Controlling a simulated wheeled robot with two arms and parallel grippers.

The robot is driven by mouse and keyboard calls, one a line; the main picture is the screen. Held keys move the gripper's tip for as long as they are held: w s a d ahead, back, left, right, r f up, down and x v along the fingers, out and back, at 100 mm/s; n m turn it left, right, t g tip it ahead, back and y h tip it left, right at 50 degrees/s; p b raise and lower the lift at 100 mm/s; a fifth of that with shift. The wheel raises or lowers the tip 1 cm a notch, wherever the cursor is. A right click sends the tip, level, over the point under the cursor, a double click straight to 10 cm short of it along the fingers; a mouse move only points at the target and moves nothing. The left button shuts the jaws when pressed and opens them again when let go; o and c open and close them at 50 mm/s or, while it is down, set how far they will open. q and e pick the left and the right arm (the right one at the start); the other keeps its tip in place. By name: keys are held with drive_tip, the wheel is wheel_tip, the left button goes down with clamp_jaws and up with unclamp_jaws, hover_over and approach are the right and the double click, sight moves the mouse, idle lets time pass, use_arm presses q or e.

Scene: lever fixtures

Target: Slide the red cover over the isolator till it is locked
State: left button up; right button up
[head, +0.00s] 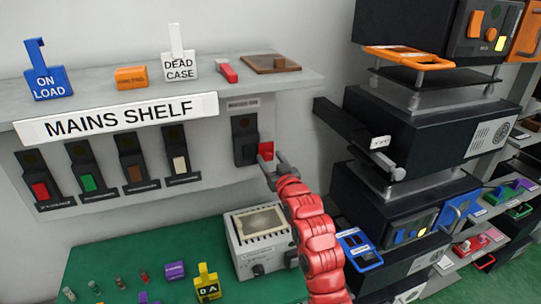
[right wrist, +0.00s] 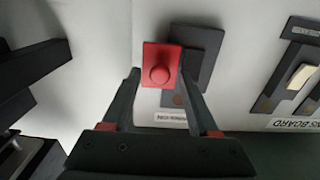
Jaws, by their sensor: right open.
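The red cover (head: 266,150) is a small block at the lower right of the dark isolator (head: 243,138) on the wall panel. In the right wrist view the red cover (right wrist: 161,52) shows a square face with a round knob, overlapping part of the dark isolator plate (right wrist: 205,50). I cannot tell how far it covers the isolator. My right gripper (head: 277,167) is at the cover, fingers open. In the right wrist view its fingers (right wrist: 160,76) stand on either side of the cover's lower part; contact is unclear. My left gripper is not in view.
Several coloured switches, such as the red one (head: 40,189), line the panel left of the isolator. The mains shelf (head: 220,86) juts out above. A black lever (head: 345,125) and stacked units stand close on the right. A grey meter box (head: 258,240) sits below on the green bench.

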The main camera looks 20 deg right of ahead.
drive_tip(key=shift+w, duration=0.25)
clamp_jaws()
idle(1.4)
